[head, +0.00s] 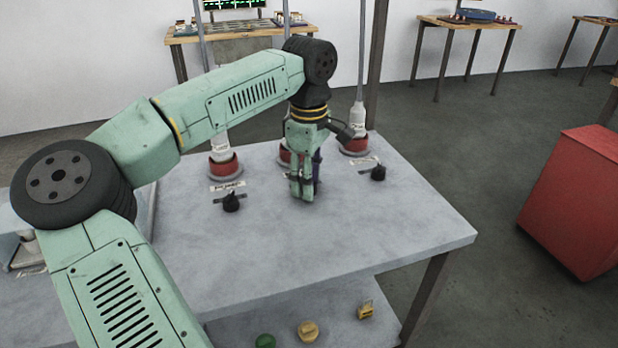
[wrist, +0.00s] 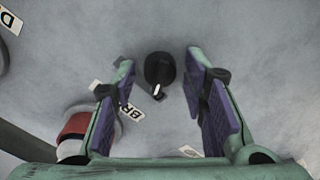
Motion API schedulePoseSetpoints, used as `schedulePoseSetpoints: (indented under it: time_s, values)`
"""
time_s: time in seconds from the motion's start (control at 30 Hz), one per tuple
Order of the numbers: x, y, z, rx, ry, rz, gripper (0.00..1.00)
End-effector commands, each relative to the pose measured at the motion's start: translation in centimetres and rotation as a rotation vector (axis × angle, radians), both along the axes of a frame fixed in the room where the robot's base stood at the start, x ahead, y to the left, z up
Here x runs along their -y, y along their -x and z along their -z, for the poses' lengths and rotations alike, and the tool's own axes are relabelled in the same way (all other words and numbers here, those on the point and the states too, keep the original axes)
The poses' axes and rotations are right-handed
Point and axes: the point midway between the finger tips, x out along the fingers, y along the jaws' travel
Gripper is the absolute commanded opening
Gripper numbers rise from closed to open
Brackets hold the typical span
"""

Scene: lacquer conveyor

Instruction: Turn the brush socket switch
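A black rotary switch (wrist: 158,69) with a white mark shows in the wrist view, between and beyond my fingertips. A white label (wrist: 129,123) with the letters "BR" lies beside it, partly hidden by the left finger. My gripper (wrist: 160,88) is open, with one finger on each side of the switch and a gap to each. I cannot tell how far above the switch the fingertips are. In the head view my gripper (head: 302,192) points down over the grey table, and it hides this middle switch.
On the table (head: 330,245), other black switches stand left (head: 231,202) and right (head: 378,173). Red-ringed sockets with white plugs (head: 222,165) line the back, one (wrist: 76,128) near my left finger. A red cabinet (head: 575,200) stands at right. The table's front is clear.

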Motion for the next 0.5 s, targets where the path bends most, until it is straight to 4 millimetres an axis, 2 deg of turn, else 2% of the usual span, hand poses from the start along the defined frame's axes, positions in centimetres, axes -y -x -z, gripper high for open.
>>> schedulePoseSetpoints:
  time_s: [0.37, 0.5]
  values:
    - [0.0, 0.0, -0.2, 0.0, 0.0, 0.001, 0.46]
    - [0.1, 0.0, -1.7, 0.003, 0.0, 0.001, 0.46]
